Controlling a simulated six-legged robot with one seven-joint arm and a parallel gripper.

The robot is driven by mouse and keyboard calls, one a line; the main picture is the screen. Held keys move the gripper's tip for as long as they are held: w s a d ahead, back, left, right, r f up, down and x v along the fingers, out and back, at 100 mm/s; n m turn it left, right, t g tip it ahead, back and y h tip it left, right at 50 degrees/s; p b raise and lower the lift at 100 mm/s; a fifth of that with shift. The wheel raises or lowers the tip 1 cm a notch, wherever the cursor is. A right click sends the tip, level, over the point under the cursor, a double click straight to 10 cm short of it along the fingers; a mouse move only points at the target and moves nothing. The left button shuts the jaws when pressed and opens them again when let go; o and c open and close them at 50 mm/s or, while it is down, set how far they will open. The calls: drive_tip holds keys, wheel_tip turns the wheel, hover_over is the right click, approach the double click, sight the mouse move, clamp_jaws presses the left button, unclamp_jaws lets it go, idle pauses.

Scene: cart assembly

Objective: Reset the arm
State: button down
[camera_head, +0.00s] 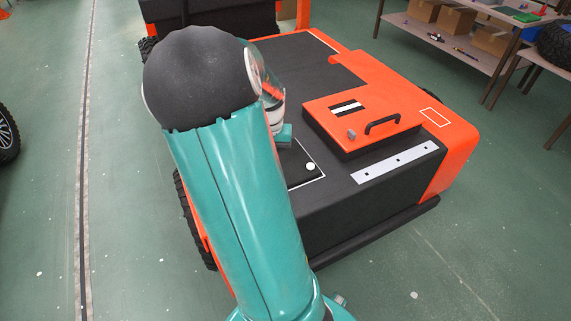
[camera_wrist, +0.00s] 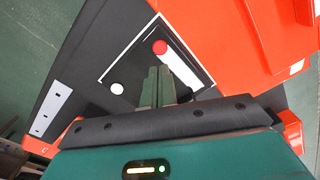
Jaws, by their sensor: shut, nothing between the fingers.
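My arm rises in front of the head camera. Its teal link and black rounded joint hide part of the cart. My gripper (camera_wrist: 159,74) shows in the wrist view with its two grey fingers together and nothing between them. It is over a black recessed area of the cart (camera_head: 320,210) framed by a white line. A white cylinder with a red end (camera_wrist: 178,66) lies in that area beside the fingertips. A white round knob (camera_wrist: 116,88) is on the other side of the fingers; it also shows in the head view (camera_head: 310,167). I cannot tell the fingertips' height.
An orange lid (camera_head: 350,115) with a black handle (camera_head: 382,124) stands raised on the cart. A pale metal strip (camera_head: 395,162) lies near its edge. A shelf (camera_head: 440,42) with boxes is at the back right. A wheel (camera_head: 7,135) is at the far left. Green floor is clear at lower right.

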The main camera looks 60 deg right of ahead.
idle(0.5)
drive_tip(key=w+a+r+n+t, duration=0.1)
drive_tip(key=w+a+r+n, duration=0.1)
drive_tip(key=a+r, duration=0.35)
drive_tip(key=w+a+r+n+t+y, duration=0.1)
drive_tip(key=a+r+n, duration=0.1)
drive_tip(key=a, duration=0.6)
drive_tip(key=w+a+r+n+t, duration=0.1)
drive_tip(key=w+a+r+n, duration=0.15)
drive_tip(key=a, duration=0.45)
drive_tip(key=s+a+r+n+t, duration=0.1)
drive_tip(key=s+a+r+n, duration=0.1)
drive_tip(key=a, duration=0.3)
drive_tip(key=s+a+r+n, duration=0.1)
drive_tip(key=s+a+r, duration=0.2)
drive_tip(key=a, duration=0.2)
drive_tip(key=s+a+r+n+t+h, duration=0.1)
drive_tip(key=s+a+r+n, duration=0.1)
drive_tip(key=a, duration=0.3)
drive_tip(key=shift+s+a+r+n+t, duration=0.25)
drive_tip(key=shift+s+n+t, duration=0.1)
drive_tip(key=shift+s, duration=0.3)
drive_tip(key=shift+d, duration=0.2)
